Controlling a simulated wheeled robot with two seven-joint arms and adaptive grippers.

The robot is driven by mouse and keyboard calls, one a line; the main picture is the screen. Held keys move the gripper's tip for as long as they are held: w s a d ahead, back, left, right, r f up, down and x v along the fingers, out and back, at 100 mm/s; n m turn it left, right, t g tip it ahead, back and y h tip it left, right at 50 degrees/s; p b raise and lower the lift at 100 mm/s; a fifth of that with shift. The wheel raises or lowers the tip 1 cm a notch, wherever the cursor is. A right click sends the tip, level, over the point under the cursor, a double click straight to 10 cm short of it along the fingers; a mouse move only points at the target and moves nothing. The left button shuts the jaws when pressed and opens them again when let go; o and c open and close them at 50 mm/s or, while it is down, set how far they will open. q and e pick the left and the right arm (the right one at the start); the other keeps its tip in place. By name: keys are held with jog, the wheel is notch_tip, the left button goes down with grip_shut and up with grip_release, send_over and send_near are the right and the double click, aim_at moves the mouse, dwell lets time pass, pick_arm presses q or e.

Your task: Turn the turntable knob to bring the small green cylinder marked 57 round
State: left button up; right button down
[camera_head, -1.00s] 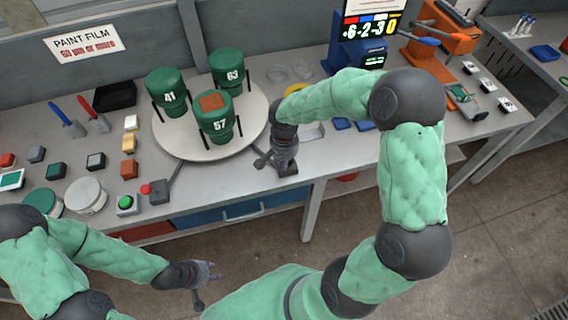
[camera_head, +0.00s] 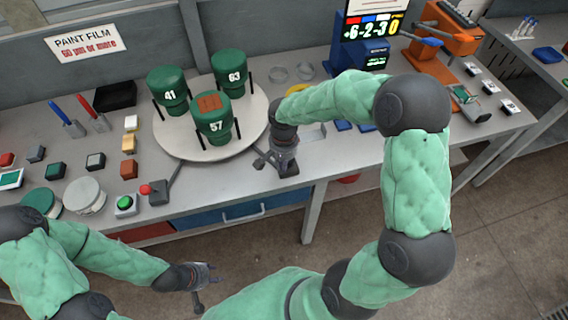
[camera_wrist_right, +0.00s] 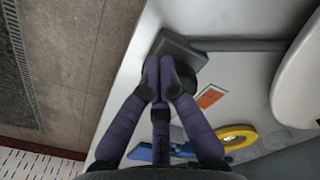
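The pale round turntable (camera_head: 178,146) carries three green cylinders. The cylinder marked 57 (camera_head: 213,128) stands upright at the front, with an orange-brown patch on its top. The cylinder marked 41 (camera_head: 168,95) is at the left and the one marked 63 (camera_head: 233,77) at the back right. The turntable knob (camera_wrist_right: 189,72) is a dark piece on a grey block at the bench's front edge. My right gripper (camera_wrist_right: 161,78) has its fingers drawn together on the knob; their exact contact is partly hidden. My left gripper (camera_head: 212,275) is empty, with its fingers apart, in front of the bench.
A green button (camera_head: 124,203) and a red button (camera_head: 146,189) sit left of the knob. Small blocks and round pads cover the bench's left part. A blue device with a display (camera_head: 372,57) stands at the back right. A yellow tape roll (camera_wrist_right: 236,137) lies near my right gripper.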

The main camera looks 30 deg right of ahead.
jog(key=shift+a, duration=0.15)
jog(key=shift+r, duration=0.15)
jog(key=r+p, duration=0.4)
jog(key=r, duration=0.1)
jog(key=shift+s+r, duration=0.2)
jog(key=shift+r, duration=0.15)
jog(key=shift+a, duration=0.15)
